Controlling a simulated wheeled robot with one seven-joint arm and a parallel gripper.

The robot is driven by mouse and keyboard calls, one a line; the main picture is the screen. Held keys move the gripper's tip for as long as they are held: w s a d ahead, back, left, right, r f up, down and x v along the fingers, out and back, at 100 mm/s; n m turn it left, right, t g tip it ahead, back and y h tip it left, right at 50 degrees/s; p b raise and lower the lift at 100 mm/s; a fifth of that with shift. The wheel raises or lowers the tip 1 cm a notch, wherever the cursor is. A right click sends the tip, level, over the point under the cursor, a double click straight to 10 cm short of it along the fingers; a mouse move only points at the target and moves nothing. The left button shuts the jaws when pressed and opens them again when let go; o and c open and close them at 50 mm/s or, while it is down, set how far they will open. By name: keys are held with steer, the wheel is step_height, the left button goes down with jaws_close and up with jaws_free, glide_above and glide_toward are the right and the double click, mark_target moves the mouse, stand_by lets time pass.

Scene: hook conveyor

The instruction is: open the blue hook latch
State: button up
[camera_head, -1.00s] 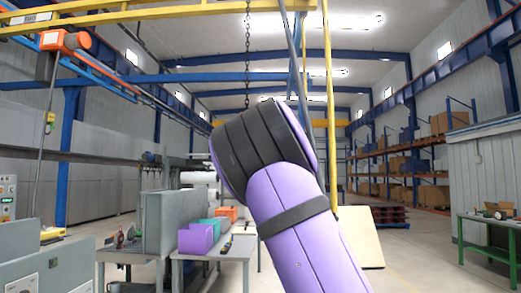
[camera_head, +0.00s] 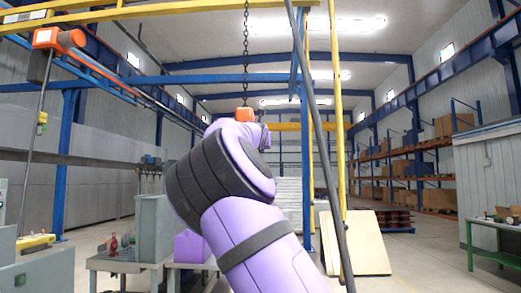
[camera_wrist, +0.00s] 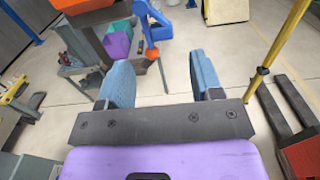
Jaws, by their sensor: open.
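In the wrist view, a blue hook-shaped part (camera_wrist: 151,35), which looks like the hook with its latch, shows at the top, left of centre. It is beyond the fingertips and apart from them. Whether the latch is open or shut cannot be told.
A grey table (camera_head: 125,264) with bins stands at the left. A yellow post (camera_wrist: 275,50) and a dark pallet (camera_wrist: 292,105) show right of my gripper. A pale board (camera_head: 357,243) leans at right. Open floor lies between.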

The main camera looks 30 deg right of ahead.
steer(key=shift+x, duration=5.05)
